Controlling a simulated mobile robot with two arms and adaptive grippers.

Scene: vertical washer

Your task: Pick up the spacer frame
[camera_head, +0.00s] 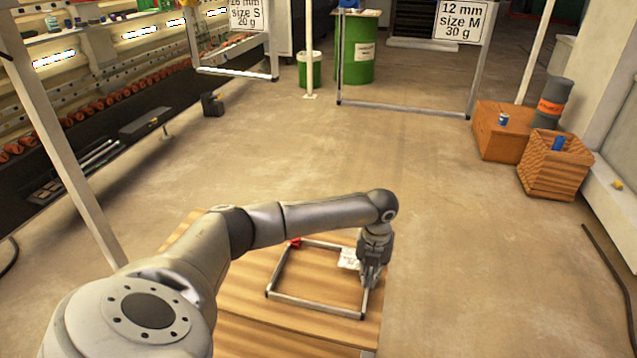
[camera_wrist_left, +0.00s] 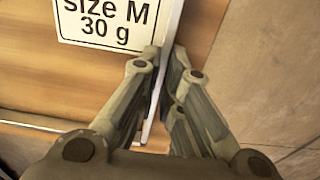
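The spacer frame (camera_head: 315,305) is a thin grey rectangle lying on the wooden table. A white label (camera_head: 349,258) is at its right side; in the left wrist view the label (camera_wrist_left: 110,20) reads size M, 30 g. My left gripper (camera_head: 371,284) points down at the frame's right bar. In the left wrist view its two fingers (camera_wrist_left: 165,62) come together on either side of the bar (camera_wrist_left: 174,22), with no clear gap showing. The frame appears to rest on the table. My right gripper is not in view.
The wooden table (camera_head: 240,310) has a small red object (camera_head: 295,242) near the frame's far left corner. Two labelled frames hang farther back, one marked 12 mm size M (camera_head: 406,108). Boxes (camera_head: 553,170) stand at the right. The floor between is clear.

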